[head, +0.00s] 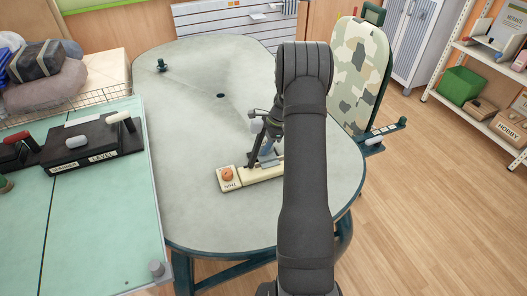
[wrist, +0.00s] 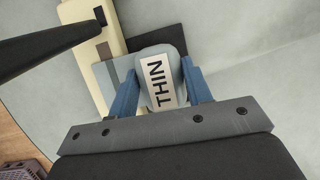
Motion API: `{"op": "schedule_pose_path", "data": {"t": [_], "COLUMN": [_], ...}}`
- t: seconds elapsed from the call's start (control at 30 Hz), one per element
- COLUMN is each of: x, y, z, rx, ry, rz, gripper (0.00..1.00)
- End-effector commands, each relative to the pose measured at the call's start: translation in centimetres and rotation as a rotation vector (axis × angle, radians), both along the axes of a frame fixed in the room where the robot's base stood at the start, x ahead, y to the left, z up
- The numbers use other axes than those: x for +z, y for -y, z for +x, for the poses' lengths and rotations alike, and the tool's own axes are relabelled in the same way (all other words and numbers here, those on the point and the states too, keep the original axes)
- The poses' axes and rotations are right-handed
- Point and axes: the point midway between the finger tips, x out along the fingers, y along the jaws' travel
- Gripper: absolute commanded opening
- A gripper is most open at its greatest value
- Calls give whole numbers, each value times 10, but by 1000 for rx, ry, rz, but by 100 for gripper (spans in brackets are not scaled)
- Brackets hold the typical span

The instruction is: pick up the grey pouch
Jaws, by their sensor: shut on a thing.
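My gripper (wrist: 160,92) has its two blue fingers shut on a small light-grey piece (wrist: 148,62) with a white label reading THIN. My arm hides the bar's right end. The held piece is mostly hidden there, and I cannot tell whether it touches the table.
The grey-green table (head: 190,110) is largely clear around the bar, with a small green fitting (head: 162,65) at its far left. A green bench (head: 110,200) with black boxes stands at left.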

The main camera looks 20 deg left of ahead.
Motion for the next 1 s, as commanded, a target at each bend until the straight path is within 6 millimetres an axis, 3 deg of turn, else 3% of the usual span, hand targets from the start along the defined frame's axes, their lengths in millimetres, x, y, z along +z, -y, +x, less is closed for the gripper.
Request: {"op": "schedule_pose_path", "data": {"t": [0.33, 0.57, 1.0], "x": [7, 40, 96], "y": [0, -1, 91], "z": [1, 1, -4], "rx": [0, 0, -4], "ry": [3, 3, 1], "rz": [1, 1, 0], "gripper": [9, 9, 9]}}
